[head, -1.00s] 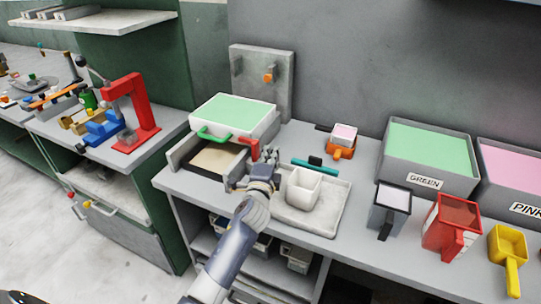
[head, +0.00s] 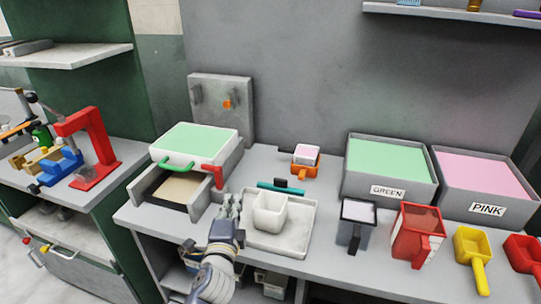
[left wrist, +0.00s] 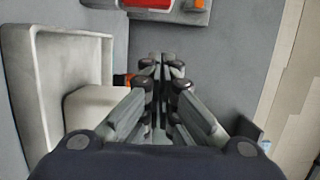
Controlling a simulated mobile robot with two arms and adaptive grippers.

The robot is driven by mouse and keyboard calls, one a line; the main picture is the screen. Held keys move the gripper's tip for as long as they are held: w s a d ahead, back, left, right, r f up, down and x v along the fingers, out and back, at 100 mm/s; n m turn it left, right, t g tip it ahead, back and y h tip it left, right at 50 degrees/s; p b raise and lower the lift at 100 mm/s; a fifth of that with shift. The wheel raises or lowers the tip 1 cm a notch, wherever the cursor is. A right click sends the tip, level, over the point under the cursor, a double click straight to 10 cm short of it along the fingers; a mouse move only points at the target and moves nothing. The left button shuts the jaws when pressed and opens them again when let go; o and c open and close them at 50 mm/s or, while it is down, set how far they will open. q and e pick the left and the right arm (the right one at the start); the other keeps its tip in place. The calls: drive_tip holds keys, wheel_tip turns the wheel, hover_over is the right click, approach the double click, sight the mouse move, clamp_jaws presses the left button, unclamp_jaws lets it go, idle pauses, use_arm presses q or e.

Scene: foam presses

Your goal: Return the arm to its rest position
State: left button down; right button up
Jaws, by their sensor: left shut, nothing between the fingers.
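My left gripper (head: 229,205) is shut and empty. It is at the front of the bench in the head view, just left of a pale tray (head: 284,240) holding a white square cup (head: 269,212). Its closed fingers also show in the left wrist view (left wrist: 162,64), with the tray's rim (left wrist: 106,60) and part of the cup (left wrist: 92,108) to their left. My left forearm comes up from below. My right gripper is not in view.
A press with a green top (head: 194,142) and open drawer (head: 180,190) stands behind and left of the gripper. GREEN (head: 388,191) and PINK (head: 487,209) bins stand right, with a red jug (head: 416,232) and yellow scoop (head: 474,246) in front. A red clamp press (head: 92,140) is far left.

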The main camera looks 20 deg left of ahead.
use_arm(q)
drive_tip(key=s+a+f+n+g, duration=0.1)
drive_tip(key=s+f+n+g, duration=0.75)
drive_tip(key=s+f, duration=0.6)
drive_tip(key=s+d+f+n+g+h, duration=0.1)
drive_tip(key=s+d+n+g+h, duration=0.15)
drive_tip(key=s, duration=0.65)
drive_tip(key=s+d+f+n+g+h, duration=0.2)
drive_tip(key=s+d+g, duration=0.1)
drive_tip(key=s, duration=0.7)
wheel_tip(320, 180, down, 27)
drive_tip(key=s+g, duration=0.1)
drive_tip(key=s+a+f+g, duration=0.1)
drive_tip(key=s+a+f, duration=0.2)
drive_tip(key=s+f, duration=1.2)
drive_tip(key=shift+s+g+y, duration=0.3)
drive_tip(key=shift+s+y, duration=0.05)
drive_tip(key=shift+s, duration=0.45)
